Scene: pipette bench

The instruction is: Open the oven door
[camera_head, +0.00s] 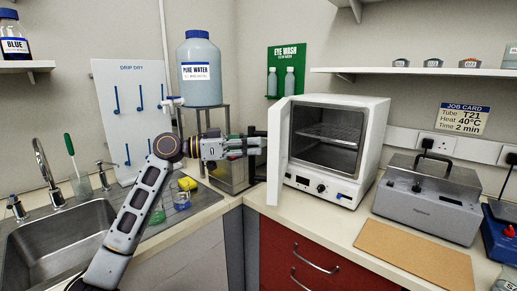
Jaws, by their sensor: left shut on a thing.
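The white oven (333,189) stands on the bench right of centre. Its door (275,165) stands swung out on the left side, seen nearly edge-on, and the dark chamber with a wire shelf (328,131) shows. My left arm comes in from the lower left, and my left gripper (259,145) is at the outer, left side of the door. It is shut on the door, at its handle side. The handle itself and the exact contact are hidden. My right gripper is not in view.
A silver-grey box with a black handle (428,201) stands right of the oven, with a brown board (414,255) in front. A water tank (199,70) on a stand is behind my left arm. The sink (60,240) is at left. Bench in front of the oven is clear.

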